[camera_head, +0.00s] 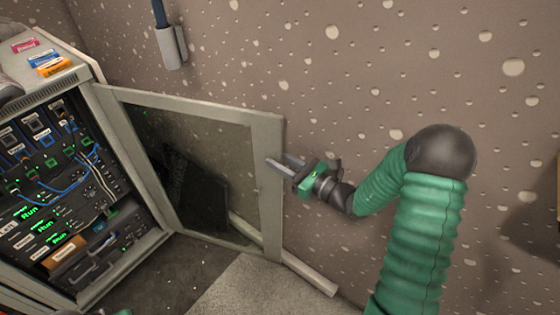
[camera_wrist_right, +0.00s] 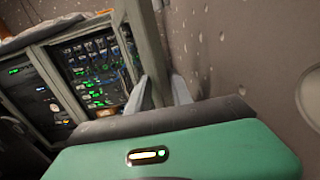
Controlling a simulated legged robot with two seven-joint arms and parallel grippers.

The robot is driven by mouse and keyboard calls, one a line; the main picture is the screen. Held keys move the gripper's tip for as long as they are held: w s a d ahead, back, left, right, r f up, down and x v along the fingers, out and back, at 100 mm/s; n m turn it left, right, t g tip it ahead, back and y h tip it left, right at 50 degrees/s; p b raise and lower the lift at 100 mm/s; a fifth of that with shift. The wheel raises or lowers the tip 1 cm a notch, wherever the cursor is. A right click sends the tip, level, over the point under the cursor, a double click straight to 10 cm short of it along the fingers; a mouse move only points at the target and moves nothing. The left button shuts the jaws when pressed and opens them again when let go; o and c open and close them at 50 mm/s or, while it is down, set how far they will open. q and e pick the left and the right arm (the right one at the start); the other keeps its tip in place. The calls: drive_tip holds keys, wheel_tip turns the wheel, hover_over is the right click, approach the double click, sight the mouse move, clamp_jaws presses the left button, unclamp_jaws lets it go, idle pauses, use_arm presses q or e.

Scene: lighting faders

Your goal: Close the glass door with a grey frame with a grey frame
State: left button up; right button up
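The glass door with a grey frame (camera_head: 272,215) stands wide open, swung out to the right of the rack cabinet (camera_head: 150,220). My right gripper (camera_head: 278,162) is at the door's free outer edge, at about mid-height. In the right wrist view the door's edge (camera_wrist_right: 150,45) runs down between my two pale fingers (camera_wrist_right: 160,92), one on each side. The fingers are apart; whether either touches the frame I cannot tell. My left gripper is not clearly seen; only a bit of green shows at the bottom edge of the head view.
The cabinet holds lit equipment with blue cables (camera_head: 60,190). Coloured small boxes (camera_head: 50,65) lie on its top. A speckled wall (camera_head: 350,60) stands close behind the door and my right arm. A pale floor strip (camera_head: 310,273) runs along the wall. The floor before the cabinet looks clear.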

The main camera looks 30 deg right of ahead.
clamp_jaws()
drive_tip(key=s+a+m+h+p, duration=0.1)
drive_tip(key=s+a+h, duration=0.1)
drive_tip(key=s+a, duration=0.2)
drive_tip(key=shift+s+a+t+p, duration=0.3)
drive_tip(key=shift+a+t+p, duration=0.1)
drive_tip(key=shift+a, duration=0.55)
